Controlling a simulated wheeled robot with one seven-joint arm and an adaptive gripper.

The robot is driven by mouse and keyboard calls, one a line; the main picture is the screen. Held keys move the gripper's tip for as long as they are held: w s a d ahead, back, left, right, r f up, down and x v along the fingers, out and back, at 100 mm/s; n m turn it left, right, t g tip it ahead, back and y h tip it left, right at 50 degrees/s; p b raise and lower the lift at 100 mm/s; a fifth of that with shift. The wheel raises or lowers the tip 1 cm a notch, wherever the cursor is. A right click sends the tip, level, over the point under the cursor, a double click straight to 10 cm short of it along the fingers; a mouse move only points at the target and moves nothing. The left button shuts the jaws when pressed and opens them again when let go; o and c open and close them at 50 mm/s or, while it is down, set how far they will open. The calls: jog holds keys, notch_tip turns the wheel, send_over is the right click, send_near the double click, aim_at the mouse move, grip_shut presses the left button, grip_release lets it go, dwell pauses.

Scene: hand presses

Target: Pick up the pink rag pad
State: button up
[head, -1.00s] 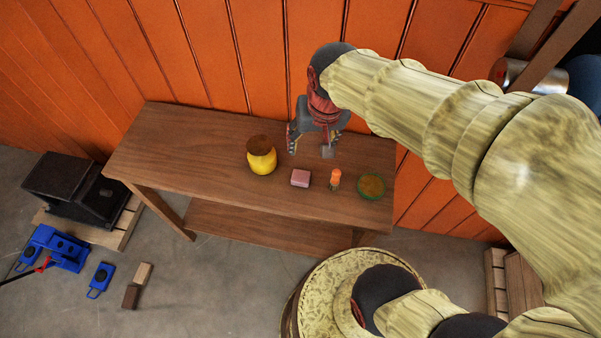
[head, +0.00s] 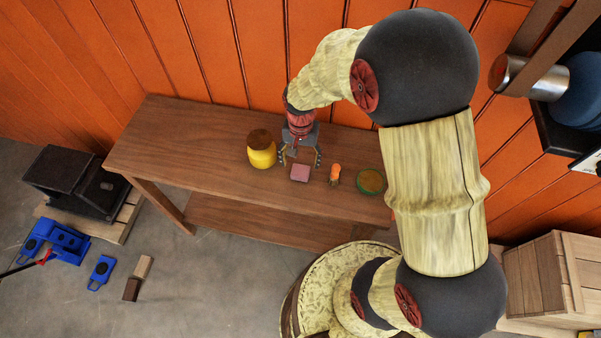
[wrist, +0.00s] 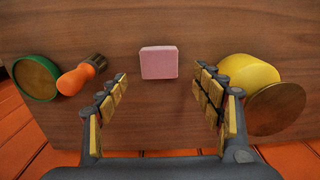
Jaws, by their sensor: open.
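The pink rag pad (head: 300,173) is a small block lying on the wooden table, near its front edge. In the wrist view the pad (wrist: 158,62) lies ahead of the fingertips, centred between them. My gripper (head: 299,158) is just behind the pad in the head view, pointing down toward the tabletop. In the wrist view my gripper (wrist: 160,82) has its two fingers spread wide, with nothing between them but bare wood. The pad is not touched by either finger as far as the wrist view shows.
On the table (head: 190,150), a yellow jar with a brown lid (head: 262,153) stands left of the pad. An orange-handled brush (head: 335,174) and a green-rimmed round dish (head: 370,181) are to its right. The table's left part is clear. An orange wall (head: 215,60) rises behind.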

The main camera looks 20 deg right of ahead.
aim_at(301, 170)
jog(key=f, duration=0.3)
jog(key=f+b, duration=0.1)
jog(key=shift+s+a+f, duration=0.1)
jog(key=shift+s+f, duration=0.1)
jog(key=shift+s, duration=0.05)
jog(key=shift+c, duration=0.9)
jog(key=c, duration=1)
jog(key=shift+r, duration=0.1)
